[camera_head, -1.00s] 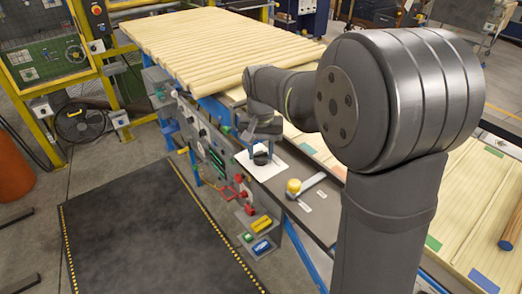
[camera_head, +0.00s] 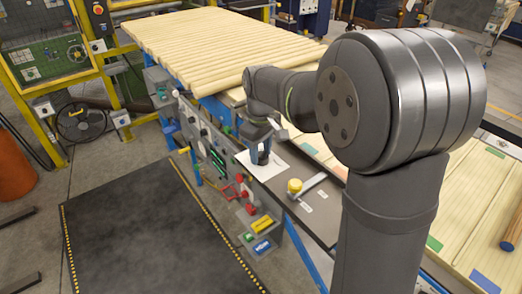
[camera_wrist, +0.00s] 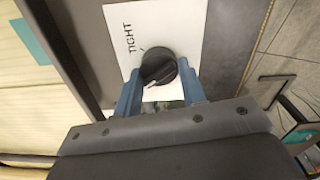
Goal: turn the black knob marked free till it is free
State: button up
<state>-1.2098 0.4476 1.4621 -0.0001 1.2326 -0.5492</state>
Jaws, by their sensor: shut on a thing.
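The black round knob (camera_wrist: 158,68) sits on a white plate (camera_wrist: 190,25) in the wrist view. The plate carries the word TIGHT on its left side; no word "free" can be read, and the plate's lower part is hidden by my gripper. A pale pointer line on the knob points to the lower left, away from TIGHT. My gripper (camera_wrist: 160,85) has its two blue fingers on either side of the knob and is shut on it. In the head view the knob is small and dark under the gripper (camera_head: 262,150), on the white plate (camera_head: 270,172).
A yellow button (camera_head: 295,186) and a grey lever (camera_head: 312,184) are close to the plate's right. Red handles (camera_head: 245,190) and coloured buttons line the panel below. Pale wooden slats (camera_head: 215,45) lie behind. The dark floor mat (camera_head: 140,230) is clear.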

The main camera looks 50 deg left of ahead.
aim_at(261, 152)
jog(key=shift+n, duration=0.8)
jog(key=shift+r, duration=0.1)
jog(key=o, duration=1)
notch_tip(261, 152, up, 17)
jog(key=shift+r, duration=0.2)
jog(key=shift+f, duration=0.1)
